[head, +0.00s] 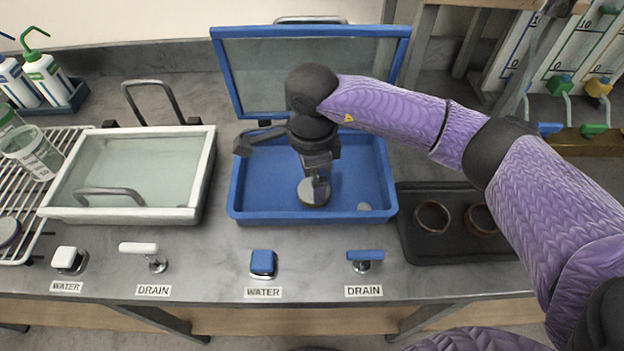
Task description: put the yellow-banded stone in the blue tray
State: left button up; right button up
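The blue tray (240,190) stands at the centre of the bench, its blue-framed glass lid (245,75) raised behind it. My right gripper (318,187) reaches down inside the tray, near its front wall. A round grey stone (308,193) is at its fingertips, and the fingers look closed on it. No yellow band shows on the part I see, and I cannot tell whether the stone touches the tray floor. My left gripper is not in view.
A white tray (125,214) with its glass lid down is left. A wire rack (32,213) holds cups and a round stone (8,232). A black tray (420,252) with two brown rings is right. Water and drain levers (262,262) line the bench front.

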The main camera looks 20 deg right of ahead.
notch_tip(320, 180, up, 9)
jog(key=p, duration=0.1)
jog(key=shift+f, duration=0.15)
